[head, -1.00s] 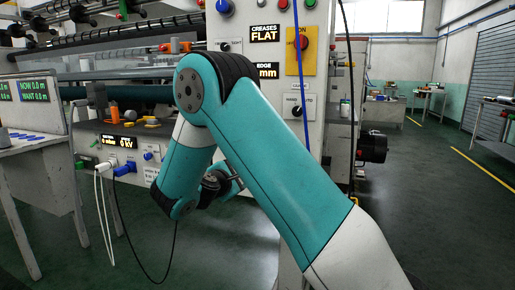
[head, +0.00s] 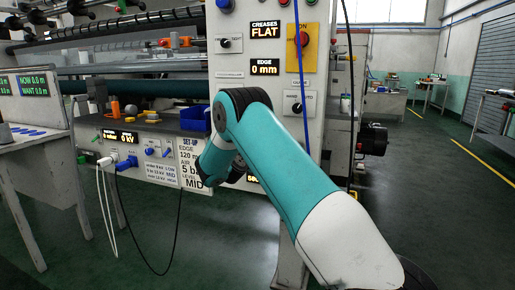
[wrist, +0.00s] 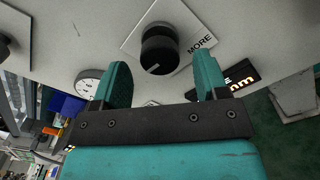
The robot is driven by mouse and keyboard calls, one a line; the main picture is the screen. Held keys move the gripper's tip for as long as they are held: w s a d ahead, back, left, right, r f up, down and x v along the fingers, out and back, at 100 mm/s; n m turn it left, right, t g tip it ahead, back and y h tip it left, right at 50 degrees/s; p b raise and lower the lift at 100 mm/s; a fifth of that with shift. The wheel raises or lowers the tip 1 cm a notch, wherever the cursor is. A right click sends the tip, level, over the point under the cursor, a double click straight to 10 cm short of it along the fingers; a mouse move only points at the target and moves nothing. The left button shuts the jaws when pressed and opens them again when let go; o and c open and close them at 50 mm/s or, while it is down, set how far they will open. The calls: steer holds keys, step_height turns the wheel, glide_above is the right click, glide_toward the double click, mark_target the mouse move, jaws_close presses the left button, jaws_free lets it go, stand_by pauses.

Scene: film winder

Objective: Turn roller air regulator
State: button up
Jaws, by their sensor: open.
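A black round knob (wrist: 160,48) sits on a white plate marked "MORE" in the wrist view; it looks like the air regulator. A round white dial gauge (wrist: 88,85) is beside it, partly behind the left finger. My gripper (wrist: 162,68) is open, its teal fingers on either side of the knob's line. The knob appears beyond the fingertips; I cannot tell how close or whether they touch. In the head view my arm hides the gripper, knob and gauge.
A set-up card (head: 190,162) lists air 5 bar. Displays read "FLAT" (head: 265,31) and "0 mm" (head: 265,68). A blue bin (head: 195,118) stands on the machine ledge. A blue cable hangs down the panel. Open floor (head: 440,200) lies to the right.

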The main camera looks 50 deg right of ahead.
steer(key=shift+x, duration=1.45)
steer(key=c, duration=0.9)
